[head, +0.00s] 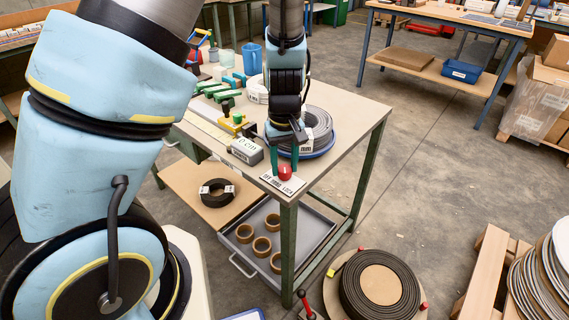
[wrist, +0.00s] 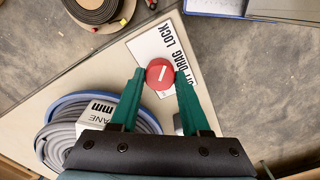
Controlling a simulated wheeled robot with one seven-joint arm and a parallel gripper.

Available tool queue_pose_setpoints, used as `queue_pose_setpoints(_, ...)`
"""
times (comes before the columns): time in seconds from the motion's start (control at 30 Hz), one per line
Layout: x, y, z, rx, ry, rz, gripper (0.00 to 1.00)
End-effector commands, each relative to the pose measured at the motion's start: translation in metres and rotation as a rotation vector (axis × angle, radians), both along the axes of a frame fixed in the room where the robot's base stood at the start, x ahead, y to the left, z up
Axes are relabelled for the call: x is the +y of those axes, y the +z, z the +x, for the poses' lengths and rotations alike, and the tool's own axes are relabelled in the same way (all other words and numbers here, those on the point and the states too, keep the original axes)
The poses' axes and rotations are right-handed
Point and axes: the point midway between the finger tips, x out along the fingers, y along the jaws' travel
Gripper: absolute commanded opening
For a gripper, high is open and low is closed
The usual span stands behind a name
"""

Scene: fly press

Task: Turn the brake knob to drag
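The brake knob (head: 285,173) is a red round knob at the near corner of the workbench. It stands on a white plate (head: 272,184) lettered OFF, DRAG, LOCK. In the wrist view the knob (wrist: 160,74) shows its top with a short white line, slanted slightly in the picture. The plate (wrist: 150,42) lies partly behind the knob and my right-hand finger. My gripper (head: 283,166) points down over the knob with its green fingers apart. In the wrist view a finger shows on each side of the knob, with a small gap on both sides. Finger height against the knob is unclear.
A grey cable coil on a blue reel (wrist: 62,120) lies close beside my gripper. A grey labelled block (head: 245,150) and a yellow-and-green device (head: 234,123) stand left of the knob. The bench's right side (head: 350,120) is clear. A black coil (head: 378,287) lies on the floor.

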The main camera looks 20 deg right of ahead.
Motion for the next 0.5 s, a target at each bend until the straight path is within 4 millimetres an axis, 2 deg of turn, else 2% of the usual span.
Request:
queue_pose_setpoints(0.03,0.0004,0.0000,0.0000,0.000,0.000,0.001,0.36)
queue_pose_setpoints(0.33,0.0007,0.0001,0.0000,0.000,0.001,0.001,0.02)
queue_pose_setpoints(0.5,0.0008,0.0001,0.0001,0.001,0.000,0.001,0.00)
